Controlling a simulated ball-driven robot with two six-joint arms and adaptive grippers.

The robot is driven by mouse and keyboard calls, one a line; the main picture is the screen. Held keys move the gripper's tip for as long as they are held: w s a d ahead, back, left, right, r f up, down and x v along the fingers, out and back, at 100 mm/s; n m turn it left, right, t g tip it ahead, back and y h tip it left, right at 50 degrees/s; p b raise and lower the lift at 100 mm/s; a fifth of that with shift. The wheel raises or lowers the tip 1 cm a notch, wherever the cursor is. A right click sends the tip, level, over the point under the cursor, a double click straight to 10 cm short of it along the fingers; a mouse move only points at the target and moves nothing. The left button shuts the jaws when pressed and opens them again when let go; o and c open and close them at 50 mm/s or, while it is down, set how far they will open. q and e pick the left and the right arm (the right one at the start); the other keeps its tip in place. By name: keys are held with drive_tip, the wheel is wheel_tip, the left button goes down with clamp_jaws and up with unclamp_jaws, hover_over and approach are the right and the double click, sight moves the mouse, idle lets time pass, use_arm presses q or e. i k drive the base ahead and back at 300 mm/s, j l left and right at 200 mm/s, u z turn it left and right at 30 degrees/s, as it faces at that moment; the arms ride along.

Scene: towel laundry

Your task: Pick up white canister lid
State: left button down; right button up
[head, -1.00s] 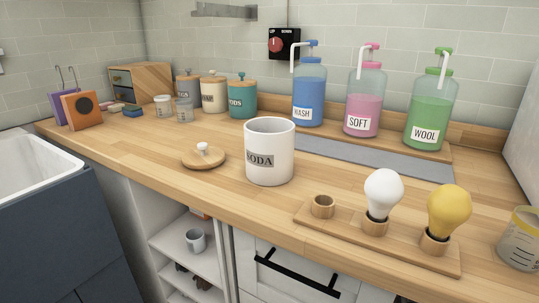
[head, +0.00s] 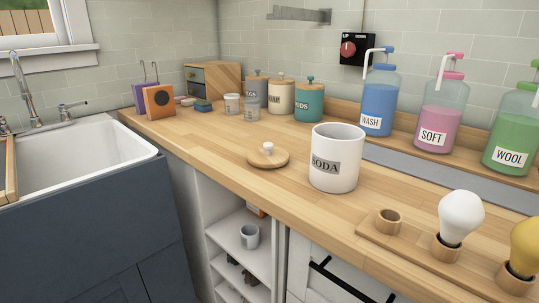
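The canister lid (head: 268,157) is a round wooden disc with a white knob (head: 268,147) on top. It lies flat on the wooden counter, knob up, in the middle of the head view. The white canister (head: 345,179), labelled SODA, stands upright and open just to the right of the lid, apart from it. Neither of my grippers shows in the head view.
A wooden holder (head: 405,248) with a white bulb-shaped item (head: 460,218) and a yellow one (head: 525,245) lies front right. WASH (head: 379,101), SOFT and WOOL bottles stand behind. Lidded canisters (head: 309,102) stand at the back. A sink (head: 75,190) is left. Counter left of the lid is clear.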

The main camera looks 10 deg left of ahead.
sight(268, 157)
drive_tip(key=i+j, duration=0.15)
drive_tip(key=i+j+z, duration=0.4)
drive_tip(key=j, duration=0.25)
drive_tip(key=j+z, duration=0.2)
drive_tip(key=i+j+z, duration=0.1)
drive_tip(key=j+z, duration=0.15)
drive_tip(key=j, duration=0.25)
